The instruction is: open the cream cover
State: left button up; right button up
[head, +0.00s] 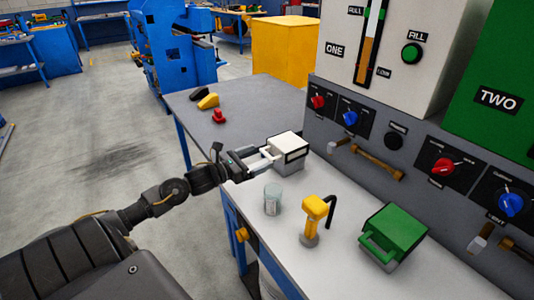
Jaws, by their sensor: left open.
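The cream cover (285,141) is the pale, flat top of a small box on the bench. A pale handle (263,157) sticks out on the side that faces my arm. My left gripper (258,161) is open at this handle, with its fingers close around or beside it. I cannot tell whether they touch it. My right gripper is not in view.
A glass (272,199), a yellow tap-like post (315,208) and a green box with a handle (399,230) stand nearer on the bench (340,252). A panel with knobs (442,165) rises behind. Red, yellow and black pieces lie at the far left; bench surface around them is clear.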

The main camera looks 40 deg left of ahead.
aim_at(265, 154)
pick_arm(q)
jog(key=x, duration=0.3)
jog(key=shift+w+d, duration=0.1)
jog(key=shift+w, duration=0.15)
jog(key=shift+w+d, duration=0.15)
jog(key=shift+w, duration=0.3)
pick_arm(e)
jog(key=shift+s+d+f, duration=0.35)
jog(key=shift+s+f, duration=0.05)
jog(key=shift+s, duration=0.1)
